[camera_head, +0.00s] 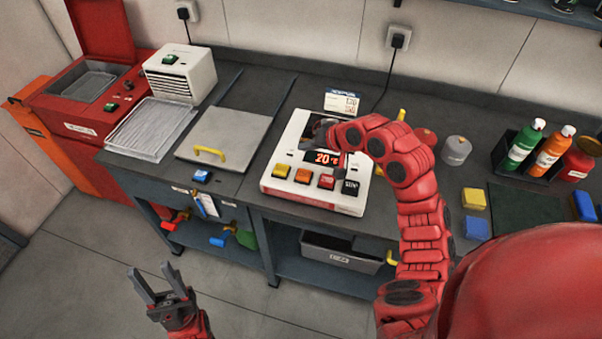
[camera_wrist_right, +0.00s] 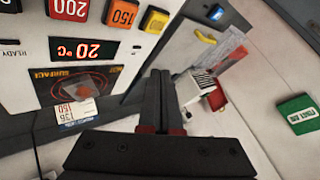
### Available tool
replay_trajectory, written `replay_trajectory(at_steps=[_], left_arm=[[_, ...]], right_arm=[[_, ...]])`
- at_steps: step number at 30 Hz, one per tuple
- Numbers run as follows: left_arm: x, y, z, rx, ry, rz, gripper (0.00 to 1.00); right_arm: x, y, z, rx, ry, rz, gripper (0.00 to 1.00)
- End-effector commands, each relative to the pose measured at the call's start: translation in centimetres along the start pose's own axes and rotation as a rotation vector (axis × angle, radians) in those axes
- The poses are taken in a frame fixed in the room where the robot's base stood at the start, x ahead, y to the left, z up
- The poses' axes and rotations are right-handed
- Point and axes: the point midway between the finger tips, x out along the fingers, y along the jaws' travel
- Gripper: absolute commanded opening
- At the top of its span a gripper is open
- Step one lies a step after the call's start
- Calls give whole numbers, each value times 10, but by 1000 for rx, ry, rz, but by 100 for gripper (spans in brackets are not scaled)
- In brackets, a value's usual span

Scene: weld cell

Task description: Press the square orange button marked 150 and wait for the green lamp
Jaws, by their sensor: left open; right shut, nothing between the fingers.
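A white control unit (camera_head: 313,197) stands on the bench with a row of square buttons along its front. The orange button (camera_head: 303,176) sits between a yellow and a red one; in the right wrist view (camera_wrist_right: 124,13) it reads 150. The display shows 20 °C in red. My right gripper (camera_head: 308,143) is over the unit's back left part, largely hidden by my arm. In the right wrist view (camera_wrist_right: 160,75) its fingers are shut and empty, apart from the orange button. My left gripper (camera_head: 157,284) is open and empty over the floor. No lit green lamp is visible.
A card (camera_head: 341,102) stands behind the unit. A grey plate with a yellow handle (camera_head: 209,153) lies left of it. A grey can (camera_head: 457,150) and yellow block (camera_head: 474,199) are to the right. A bin (camera_head: 340,254) is on the shelf below.

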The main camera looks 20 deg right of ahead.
Motion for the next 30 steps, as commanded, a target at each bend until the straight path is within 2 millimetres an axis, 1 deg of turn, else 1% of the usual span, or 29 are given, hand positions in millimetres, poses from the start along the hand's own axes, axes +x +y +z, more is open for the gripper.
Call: replay_trajectory(at_steps=[8, 14, 20, 27, 30], left_arm=[[-1, 0, 0, 0, 0, 0, 50], [-8, 0, 1, 0, 0, 0, 50], [-24, 1, 4, 0, 0, 0, 50], [-48, 2, 8, 0, 0, 0, 50], [-51, 2, 9, 0, 0, 0, 50]], right_arm=[[1, 1, 0, 0, 2, 0, 0], [8, 6, 6, 0, 1, 1, 0], [25, 18, 18, -2, -1, 2, 0], [49, 35, 35, -1, 3, 1, 0], [56, 40, 40, 0, 3, -1, 0]])
